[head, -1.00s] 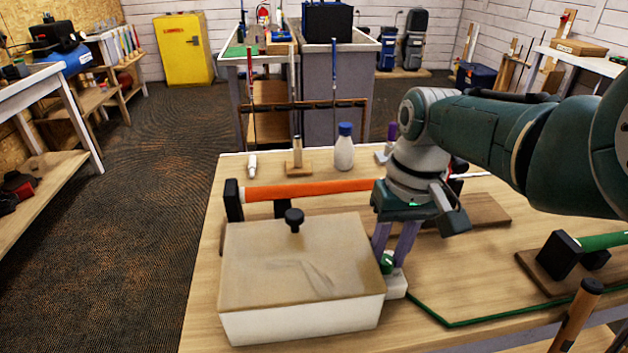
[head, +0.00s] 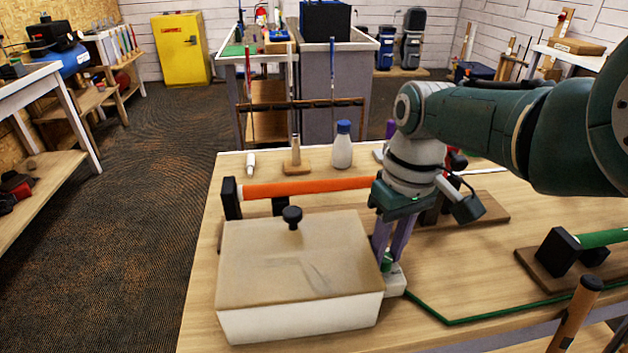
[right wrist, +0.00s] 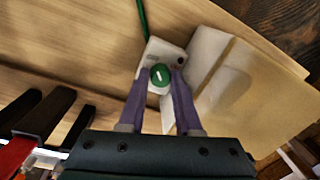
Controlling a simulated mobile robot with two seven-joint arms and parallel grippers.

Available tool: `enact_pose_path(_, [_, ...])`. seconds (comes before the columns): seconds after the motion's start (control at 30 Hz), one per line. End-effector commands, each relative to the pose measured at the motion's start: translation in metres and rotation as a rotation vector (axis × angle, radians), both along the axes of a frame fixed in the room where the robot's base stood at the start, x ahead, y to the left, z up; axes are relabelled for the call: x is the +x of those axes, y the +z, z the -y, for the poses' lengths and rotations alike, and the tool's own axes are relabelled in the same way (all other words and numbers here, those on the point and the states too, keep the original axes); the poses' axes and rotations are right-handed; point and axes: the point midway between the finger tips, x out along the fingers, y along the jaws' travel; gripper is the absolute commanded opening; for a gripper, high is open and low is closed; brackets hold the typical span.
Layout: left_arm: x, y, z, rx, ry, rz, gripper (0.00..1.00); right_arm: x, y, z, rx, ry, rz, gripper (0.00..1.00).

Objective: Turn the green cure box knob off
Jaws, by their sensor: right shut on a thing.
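The cure box (head: 300,265) is a pale box with a tan lid and a black lid knob, at the front left of the workbench. The green knob (right wrist: 160,75) sits on a small white control block (right wrist: 152,55) beside the box's right side. In the head view the knob (head: 386,262) is partly hidden by my fingers. My right gripper (head: 388,256) points down with its purple fingers shut on the green knob. In the right wrist view the fingertips (right wrist: 161,80) lie on either side of the knob, and a white mark shows on its top. My left gripper is not in view.
An orange-gripped club (head: 310,188) lies in a holder behind the box. A white bottle with a blue cap (head: 342,146) stands further back. A green cord (head: 425,308) runs right from the control block. A green-gripped club (head: 602,238) is at the right.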

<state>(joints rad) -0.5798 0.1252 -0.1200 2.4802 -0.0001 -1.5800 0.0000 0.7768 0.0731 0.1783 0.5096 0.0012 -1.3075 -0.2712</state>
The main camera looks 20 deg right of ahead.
Motion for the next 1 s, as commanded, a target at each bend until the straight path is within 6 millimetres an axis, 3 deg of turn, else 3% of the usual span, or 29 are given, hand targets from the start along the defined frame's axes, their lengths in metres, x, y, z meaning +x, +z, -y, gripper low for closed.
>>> enact_pose_path(0.07, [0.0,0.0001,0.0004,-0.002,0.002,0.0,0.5,0.0004,0.0005,-0.0004,0.001,0.001,0.001,0.0])
enact_pose_path(0.1, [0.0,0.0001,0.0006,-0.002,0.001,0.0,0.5,0.0004,0.0005,-0.0004,0.001,0.001,0.001,0.34])
enact_pose_path(0.2, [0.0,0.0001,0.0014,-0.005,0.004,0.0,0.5,0.0004,0.0004,-0.0004,0.001,0.001,0.001,0.45])
enact_pose_path(0.63, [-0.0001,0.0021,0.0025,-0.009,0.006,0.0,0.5,0.0004,0.0009,-0.0016,0.004,-0.079,0.002,0.45])
enact_pose_path(1.0, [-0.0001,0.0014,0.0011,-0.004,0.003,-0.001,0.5,-0.0007,-0.0012,-0.0036,0.007,-0.683,0.003,0.45])
